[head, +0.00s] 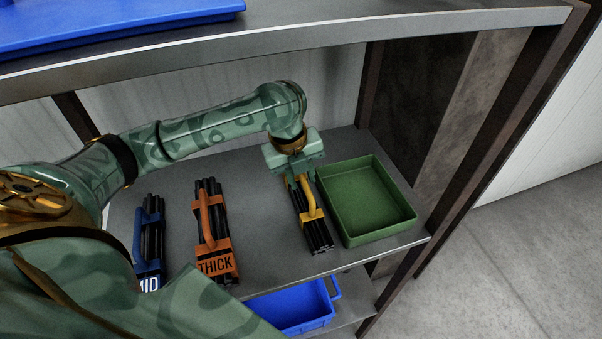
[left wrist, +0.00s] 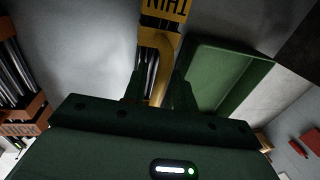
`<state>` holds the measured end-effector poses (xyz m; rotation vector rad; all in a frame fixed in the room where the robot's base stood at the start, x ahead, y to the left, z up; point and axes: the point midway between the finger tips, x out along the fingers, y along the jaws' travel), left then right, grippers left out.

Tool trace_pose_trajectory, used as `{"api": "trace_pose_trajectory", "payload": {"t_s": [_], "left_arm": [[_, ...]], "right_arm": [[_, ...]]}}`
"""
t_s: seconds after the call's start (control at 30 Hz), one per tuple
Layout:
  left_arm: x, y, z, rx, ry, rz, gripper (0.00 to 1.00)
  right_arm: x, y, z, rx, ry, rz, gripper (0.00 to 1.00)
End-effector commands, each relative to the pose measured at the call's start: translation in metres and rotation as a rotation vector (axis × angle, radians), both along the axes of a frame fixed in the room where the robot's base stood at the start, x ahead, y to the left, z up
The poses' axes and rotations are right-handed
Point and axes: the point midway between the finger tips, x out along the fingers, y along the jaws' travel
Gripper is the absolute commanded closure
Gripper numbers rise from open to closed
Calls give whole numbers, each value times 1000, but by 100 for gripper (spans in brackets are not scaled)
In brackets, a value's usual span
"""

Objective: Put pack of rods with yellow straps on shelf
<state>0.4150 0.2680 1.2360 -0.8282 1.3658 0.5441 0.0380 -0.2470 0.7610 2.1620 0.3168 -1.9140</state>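The pack of rods with yellow straps (head: 316,229) is a bundle of dark rods with a yellow handle, standing on the grey shelf (head: 265,240) beside the green bin. In the left wrist view its yellow strap (left wrist: 164,10) reads "THIN". My left gripper (head: 294,178) is over the pack's far end. In the left wrist view the gripper's fingers (left wrist: 160,80) stand apart on either side of the yellow handle, with gaps visible, so it looks open. The fingertips are partly hidden in the head view. My right gripper is not in view.
The green bin (head: 409,218) is just right of the pack. Orange-strapped "THICK" rods (head: 215,258) and blue-strapped rods (head: 148,268) stand to the left. An upper shelf (head: 330,46) carries a blue tray (head: 120,28). A blue bin (head: 300,304) is below.

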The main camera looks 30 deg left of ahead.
Motion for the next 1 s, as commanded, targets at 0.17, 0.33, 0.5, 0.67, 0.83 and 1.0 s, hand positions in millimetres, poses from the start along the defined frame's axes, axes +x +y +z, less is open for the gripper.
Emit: {"api": "trace_pose_trajectory", "payload": {"t_s": [0.17, 0.33, 0.5, 0.67, 0.83, 1.0], "left_arm": [[0, 0, 0, 0, 0, 0, 66], [0, 0, 4, -1, -2, 0, 66], [-3, 4, 32, 2, -4, 1, 66], [-8, 7, 61, 2, -3, 1, 66], [-11, 9, 76, 0, 0, 2, 66], [-12, 9, 77, 0, 2, 2, 66]], "right_arm": [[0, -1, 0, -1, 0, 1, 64], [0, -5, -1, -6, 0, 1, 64], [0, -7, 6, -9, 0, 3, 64], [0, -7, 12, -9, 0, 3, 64], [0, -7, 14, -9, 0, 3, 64], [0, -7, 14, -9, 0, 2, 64]]}}
